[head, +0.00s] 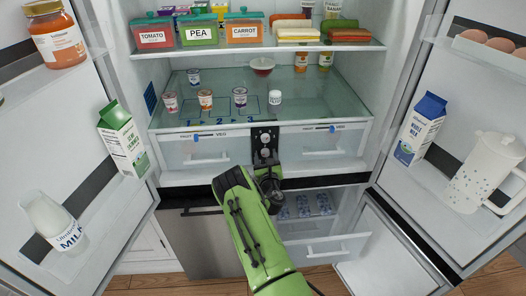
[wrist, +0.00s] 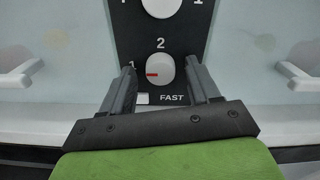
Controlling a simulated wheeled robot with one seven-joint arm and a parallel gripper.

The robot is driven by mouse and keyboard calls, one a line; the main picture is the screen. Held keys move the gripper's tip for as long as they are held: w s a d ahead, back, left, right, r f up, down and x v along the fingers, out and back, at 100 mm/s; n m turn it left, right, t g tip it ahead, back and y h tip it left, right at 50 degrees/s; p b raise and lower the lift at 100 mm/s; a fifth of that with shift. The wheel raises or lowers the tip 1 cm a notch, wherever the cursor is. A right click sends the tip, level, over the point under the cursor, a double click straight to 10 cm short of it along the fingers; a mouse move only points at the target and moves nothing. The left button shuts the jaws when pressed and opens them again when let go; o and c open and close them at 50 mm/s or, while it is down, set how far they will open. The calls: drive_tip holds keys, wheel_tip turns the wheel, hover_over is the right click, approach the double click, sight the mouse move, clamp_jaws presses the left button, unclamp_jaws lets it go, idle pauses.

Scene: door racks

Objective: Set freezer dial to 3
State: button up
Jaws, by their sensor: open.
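A dark control panel (head: 265,134) sits between the two drawers, with two white knobs one above the other. In the wrist view the lower dial (wrist: 160,70) has a red mark pointing left, toward the 1; a 2 is printed above it. The spot to its right is covered by my finger, and no label reads as freezer. The upper dial (wrist: 161,6) is cut off by the top edge. My gripper (wrist: 161,74) is open, one finger on each side of the lower dial, with a visible gap; contact cannot be told. It also shows in the head view (head: 265,158).
A white button (wrist: 141,99) and the word FAST lie below the lower dial. Drawers (head: 200,150) flank the panel. Cups stand on the glass shelf (head: 325,90) above. Both doors are open, holding milk cartons (head: 420,128) and a jug (head: 484,172). The freezer drawer (head: 325,250) is pulled out below.

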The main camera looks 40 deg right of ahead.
drive_tip(key=shift+s+a+r, duration=0.1)
drive_tip(key=shift+s, duration=0.1)
drive_tip(key=shift+w, duration=0.1)
drive_tip(key=c, duration=1)
